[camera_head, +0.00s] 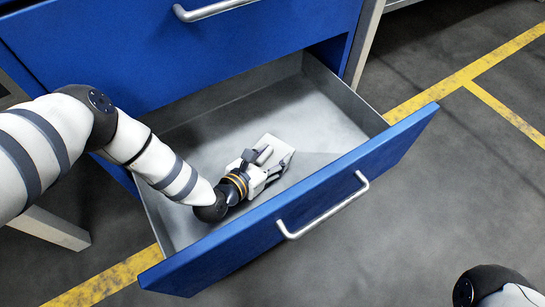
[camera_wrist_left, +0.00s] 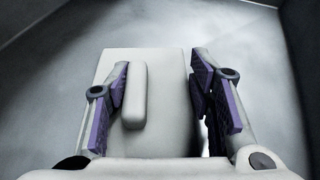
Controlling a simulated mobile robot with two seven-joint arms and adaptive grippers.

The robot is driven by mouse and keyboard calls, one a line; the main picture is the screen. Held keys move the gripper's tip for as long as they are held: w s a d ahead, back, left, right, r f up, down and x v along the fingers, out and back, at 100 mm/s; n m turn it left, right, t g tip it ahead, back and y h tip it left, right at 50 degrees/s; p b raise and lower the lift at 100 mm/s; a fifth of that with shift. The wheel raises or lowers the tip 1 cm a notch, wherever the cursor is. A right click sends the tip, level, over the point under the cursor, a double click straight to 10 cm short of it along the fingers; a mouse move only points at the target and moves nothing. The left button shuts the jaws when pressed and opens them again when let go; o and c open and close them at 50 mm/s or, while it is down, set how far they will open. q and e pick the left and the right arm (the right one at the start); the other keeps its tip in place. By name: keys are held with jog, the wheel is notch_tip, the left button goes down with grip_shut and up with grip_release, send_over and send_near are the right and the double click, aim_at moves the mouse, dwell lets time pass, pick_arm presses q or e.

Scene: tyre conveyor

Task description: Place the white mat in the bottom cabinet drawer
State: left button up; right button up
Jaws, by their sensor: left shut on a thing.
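The white mat (camera_head: 281,149) is a pale, flat rectangular piece inside the open bottom drawer (camera_head: 398,146), low over its grey floor. My left gripper (camera_head: 268,162) reaches down into the drawer and is shut on the mat. In the left wrist view the mat (camera_wrist_left: 166,66) lies between the two fingers of the left gripper (camera_wrist_left: 162,88), with a raised rounded white bar beside the left finger. Whether the mat's underside touches the drawer floor I cannot tell. My right gripper is not in view.
The blue drawer front with its metal handle (camera_head: 322,207) stands pulled out toward me. A closed blue drawer (camera_head: 190,55) sits above it. The drawer floor around the mat is empty. Yellow lines (camera_head: 455,80) mark the grey floor outside.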

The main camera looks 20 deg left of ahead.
pick_arm(q)
jog(key=shift+r, duration=0.1)
jog(key=o, duration=0.6)
jog(key=shift+f, duration=0.3)
jog(key=o, duration=0.4)
jog(key=shift+o, duration=0.2)
jog(key=shift+r, duration=0.1)
